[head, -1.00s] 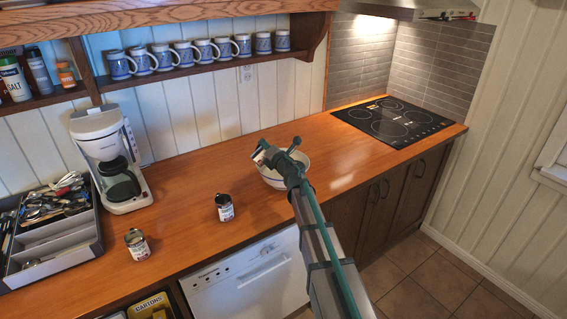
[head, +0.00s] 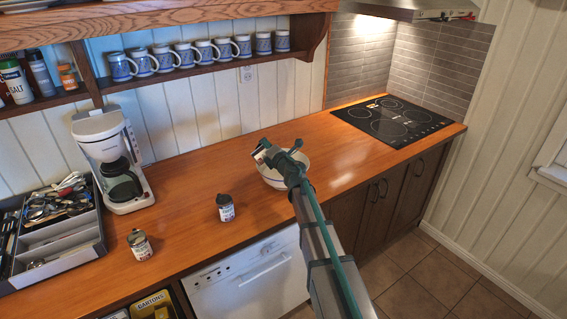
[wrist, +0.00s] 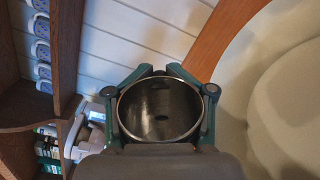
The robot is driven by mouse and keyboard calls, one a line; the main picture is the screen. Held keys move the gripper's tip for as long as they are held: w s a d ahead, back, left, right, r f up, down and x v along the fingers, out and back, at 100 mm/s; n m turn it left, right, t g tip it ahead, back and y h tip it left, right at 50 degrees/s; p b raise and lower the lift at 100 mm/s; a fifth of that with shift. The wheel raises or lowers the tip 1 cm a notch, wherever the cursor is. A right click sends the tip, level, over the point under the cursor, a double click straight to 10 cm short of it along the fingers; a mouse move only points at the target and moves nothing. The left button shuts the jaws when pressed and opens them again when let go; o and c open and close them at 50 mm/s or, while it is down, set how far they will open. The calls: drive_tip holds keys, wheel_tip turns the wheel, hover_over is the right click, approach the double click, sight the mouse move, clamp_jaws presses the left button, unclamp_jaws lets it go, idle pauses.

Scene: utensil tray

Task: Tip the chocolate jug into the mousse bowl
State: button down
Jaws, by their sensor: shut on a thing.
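My gripper (wrist: 160,95) is shut on a small metal can-like jug (wrist: 158,112), with one finger on each side. The wrist view looks into its round open mouth, and its inside is grey with dark spots. In the head view the held jug (head: 261,150) shows a pale and red label and looks tilted, above the left rim of the bowl. The white mousse bowl (head: 272,180) stands on the counter, partly hidden by my arm. It fills the right of the wrist view (wrist: 285,110) and looks pale inside. No stream of chocolate shows.
Two similar labelled cans (head: 226,208) (head: 140,245) stand on the wooden counter (head: 180,185) to the left. A white coffee maker (head: 97,140) and a grey utensil tray (head: 75,259) are further left. Mugs (head: 190,56) line the shelf above. A black hob (head: 395,118) lies at the right.

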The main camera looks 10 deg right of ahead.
drive_tip(key=shift+d+f+m+p, duration=0.15)
drive_tip(key=shift+f+m+p, duration=0.35)
drive_tip(key=shift+m, duration=0.4)
drive_tip(key=shift+w+d+f+m+p, duration=0.2)
drive_tip(key=shift+d+f+m+p, duration=0.1)
drive_tip(key=shift+d+m+p, duration=0.15)
drive_tip(key=shift+w+d+f+m+p, duration=0.2)
drive_tip(key=shift+d+f+m+p, duration=0.1)
drive_tip(key=shift+d+m+p, duration=0.15)
idle(0.6)
idle(0.8)
drive_tip(key=a+r+n+b, duration=0.1)
drive_tip(key=n+b, duration=0.1)
drive_tip(key=s+a+r+n+b, duration=0.1)
drive_tip(key=shift+a+n+b, duration=0.15)
drive_tip(key=shift+n+b, duration=0.25)
drive_tip(key=shift+f+n+b, duration=0.1)
drive_tip(key=shift+n+b, duration=0.2)
drive_tip(key=shift+b, duration=0.1)
drive_tip(key=shift+w, duration=0.1)
drive_tip(key=shift+n+b, duration=0.3)
